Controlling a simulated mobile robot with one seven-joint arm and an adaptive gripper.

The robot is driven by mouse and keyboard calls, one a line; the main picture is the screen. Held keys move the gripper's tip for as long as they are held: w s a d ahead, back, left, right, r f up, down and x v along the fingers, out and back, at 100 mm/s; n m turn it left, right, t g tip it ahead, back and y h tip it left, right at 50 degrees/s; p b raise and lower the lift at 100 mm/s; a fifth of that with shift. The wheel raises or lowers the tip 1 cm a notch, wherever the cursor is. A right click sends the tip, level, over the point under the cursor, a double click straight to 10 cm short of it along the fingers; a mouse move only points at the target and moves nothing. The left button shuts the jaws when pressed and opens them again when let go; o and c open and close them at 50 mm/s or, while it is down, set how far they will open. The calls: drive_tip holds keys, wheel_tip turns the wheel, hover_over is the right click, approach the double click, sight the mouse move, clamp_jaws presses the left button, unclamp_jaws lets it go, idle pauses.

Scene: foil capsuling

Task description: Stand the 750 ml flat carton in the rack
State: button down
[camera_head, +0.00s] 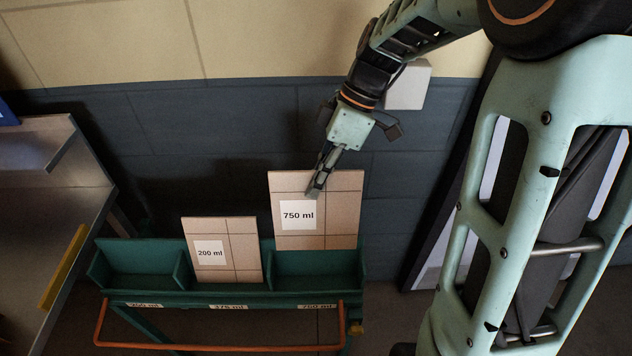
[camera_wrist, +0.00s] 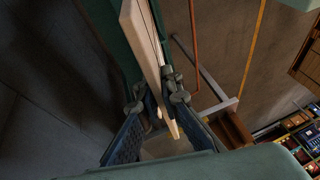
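The 750 ml flat carton (camera_head: 335,220) is a tan panel with a white label, roughly upright over the right compartment of the green rack (camera_head: 225,299). Green compartment interior shows below its lower edge; I cannot tell whether it touches the rack. My gripper (camera_head: 315,188) is shut on the carton's upper part, one finger on each face. In the wrist view the carton (camera_wrist: 143,35) shows nearly edge-on between the fingers (camera_wrist: 157,108). The right compartment's front label (camera_head: 317,306) appears to read 750 ml.
A 200 ml carton (camera_head: 224,262) stands in the middle compartment, left of the held one. The left compartment (camera_head: 140,265) is empty. A copper-coloured rail (camera_head: 220,347) runs along the rack's front. A metal bench (camera_head: 35,215) stands at left, and a wall is behind.

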drive_tip(key=shift+f, duration=0.1)
wheel_tip(320, 180, down, 16)
drive_tip(key=b, duration=1.3)
drive_tip(key=c, duration=2.1)
unclamp_jaws()
